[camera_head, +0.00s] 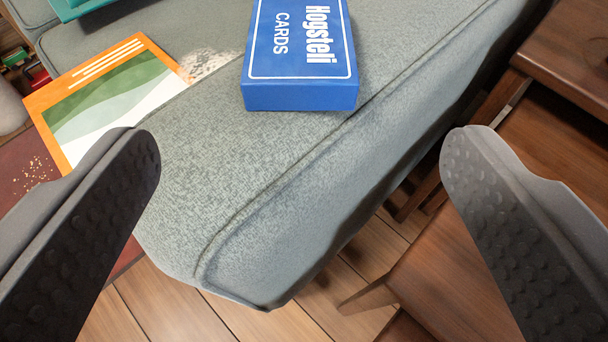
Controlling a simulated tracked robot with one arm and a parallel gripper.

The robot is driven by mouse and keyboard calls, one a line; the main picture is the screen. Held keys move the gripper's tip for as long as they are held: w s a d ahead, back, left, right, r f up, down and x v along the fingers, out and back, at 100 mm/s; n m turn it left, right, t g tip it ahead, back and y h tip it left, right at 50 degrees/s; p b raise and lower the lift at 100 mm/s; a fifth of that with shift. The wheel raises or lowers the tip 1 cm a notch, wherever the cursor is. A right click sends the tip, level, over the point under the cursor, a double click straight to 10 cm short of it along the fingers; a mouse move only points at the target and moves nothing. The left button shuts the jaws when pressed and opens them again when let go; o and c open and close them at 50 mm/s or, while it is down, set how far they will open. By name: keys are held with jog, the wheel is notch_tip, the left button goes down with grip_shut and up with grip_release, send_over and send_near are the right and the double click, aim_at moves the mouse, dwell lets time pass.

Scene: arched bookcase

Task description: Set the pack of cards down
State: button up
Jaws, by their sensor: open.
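The blue pack of cards (300,55), with white lettering, lies flat on the grey-green upholstered cushion (235,160), close to its piped right edge. The far end of the pack is cut off by the top of the view. My gripper (300,155) is open, with its two dark studded fingers wide apart at the left and right. Nothing is between the fingertips, and the pack appears beyond them, apart from both.
An orange, green and white booklet (110,95) lies at the left, beside a pale crumbly patch (205,65) on the cushion. A teal item (75,8) is at the top left. Wooden furniture (570,50) stands at the right, above a plank floor (165,310).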

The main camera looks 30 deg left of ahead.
jog(key=shift+s+d+r, duration=0.15)
jog(key=shift+s, duration=0.25)
jog(key=w+d+r+h, duration=0.2)
jog(key=w+r, duration=0.1)
jog(key=r, duration=0.5)
jog(key=w+d+r+h, duration=0.2)
jog(key=w+d+r, duration=0.1)
jog(key=r, duration=0.6)
jog(key=w+d+r+h, duration=0.2)
jog(key=w+r, duration=0.1)
jog(key=r, duration=0.5)
notch_tip(320, 180, up, 20)
jog(key=s+a+m+t+h, duration=0.2)
jog(key=s+m, duration=0.1)
jog(key=s+a+r, duration=0.4)
jog(key=s+r, duration=0.2)
jog(key=r, duration=0.2)
jog(key=s+a+r+m+y, duration=0.1)
jog(key=s+a+r, duration=0.3)
jog(key=s+r, duration=0.3)
jog(key=s+a+r+m+t, duration=0.1)
jog(key=s+a+r, duration=0.2)
jog(key=s+r, duration=0.3)
notch_tip(320, 180, up, 3)
jog(key=shift+s+a+r+y, duration=0.1)
jog(key=shift+s+a+y, duration=0.05)
jog(key=shift+a+y, duration=0.25)
